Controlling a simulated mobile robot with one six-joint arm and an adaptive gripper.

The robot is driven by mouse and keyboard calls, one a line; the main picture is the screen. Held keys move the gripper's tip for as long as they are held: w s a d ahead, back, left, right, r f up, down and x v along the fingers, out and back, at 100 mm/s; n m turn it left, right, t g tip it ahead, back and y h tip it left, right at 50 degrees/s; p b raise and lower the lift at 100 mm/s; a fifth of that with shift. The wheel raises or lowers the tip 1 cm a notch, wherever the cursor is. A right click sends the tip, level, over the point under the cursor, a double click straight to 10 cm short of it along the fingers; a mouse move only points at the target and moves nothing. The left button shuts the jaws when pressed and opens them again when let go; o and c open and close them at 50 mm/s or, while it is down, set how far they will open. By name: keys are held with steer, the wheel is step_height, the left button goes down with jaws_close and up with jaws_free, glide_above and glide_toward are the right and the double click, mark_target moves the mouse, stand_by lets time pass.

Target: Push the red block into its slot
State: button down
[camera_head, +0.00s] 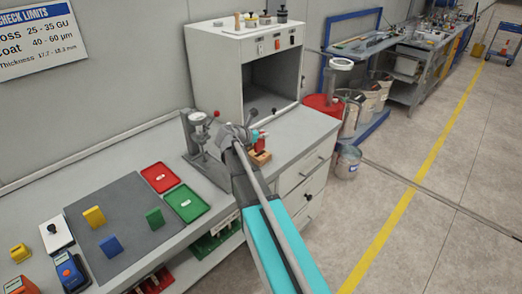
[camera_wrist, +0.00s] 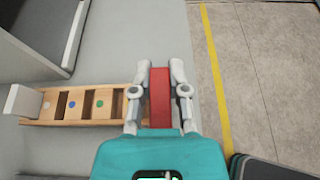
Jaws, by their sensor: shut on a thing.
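The red block (camera_wrist: 160,98) is upright between the two fingers of my gripper (camera_wrist: 160,72) in the wrist view. My gripper is shut on it. In the head view, the rack (camera_head: 260,158) is partly covered by my arm.
A pale grey upright piece (camera_wrist: 22,102) stands at the rack's left end. In the head view, a gauge stand (camera_head: 198,133) is left of my gripper, and the open cabinet (camera_head: 272,82) is behind. Yellow, blue and green blocks lie on the dark mat (camera_head: 130,205).

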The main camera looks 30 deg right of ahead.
mark_target(263, 144)
steer(key=shift+w+d+f+b, duration=0.25)
steer(key=shift+w+f+b, duration=0.25)
steer(key=shift+f, duration=0.1)
steer(key=shift+w+d+f+b, duration=0.35)
steer(key=shift+f+b, duration=0.1)
steer(key=shift+f, duration=0.2)
steer(key=shift+w+d+f+b, duration=0.2)
steer(key=shift+w+f+b, duration=0.3)
steer(key=shift+f, duration=0.1)
steer(key=shift+w+d+f+b, duration=0.2)
steer(key=shift+w+f+b, duration=0.1)
steer(key=shift+f+b, duration=0.3)
step_height(263, 144, down, 3)
steer(key=b, duration=0.3)
steer(key=shift+r, duration=0.1)
steer(key=c, duration=0.6)
jaws_free()
steer(key=shift+c, duration=0.2)
